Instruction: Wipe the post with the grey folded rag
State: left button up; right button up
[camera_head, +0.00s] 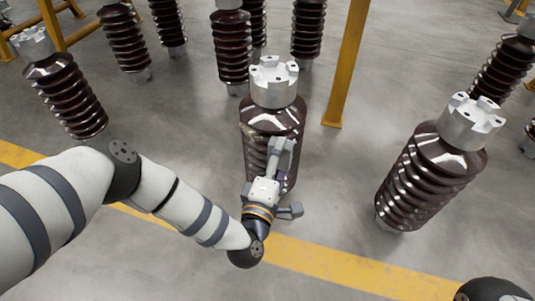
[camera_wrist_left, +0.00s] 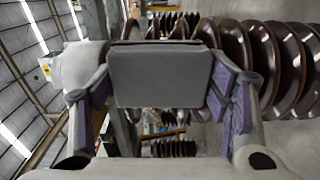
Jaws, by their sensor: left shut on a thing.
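The post (camera_head: 262,118) is a dark brown, glossy ribbed insulator with a silver metal cap, upright in the middle of the head view. Its ribs (camera_wrist_left: 285,60) fill the upper right of the left wrist view. My left gripper (camera_head: 280,158) is in front of the post and hides part of its ribs. In the left wrist view, its purple-padded fingers are shut on the grey folded rag (camera_wrist_left: 160,77), a flat grey block. The rag is close beside the ribs; I cannot tell whether it touches them. My right gripper is out of view.
A similar insulator (camera_head: 425,180) stands tilted in view at the right, another (camera_head: 68,95) at the left, and several more behind. A yellow upright (camera_head: 347,65) rises behind the post. A yellow line (camera_head: 340,266) crosses the grey floor. Open floor lies between the post and the right insulator.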

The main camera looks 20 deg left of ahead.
pick_arm(q)
jog(key=s+p, duration=0.2)
jog(key=s, duration=0.4)
dwell(0.4)
jog(key=s+p, duration=0.1)
jog(key=s, duration=0.2)
jog(key=shift+a+p, duration=0.15)
jog(key=shift+p, duration=0.15)
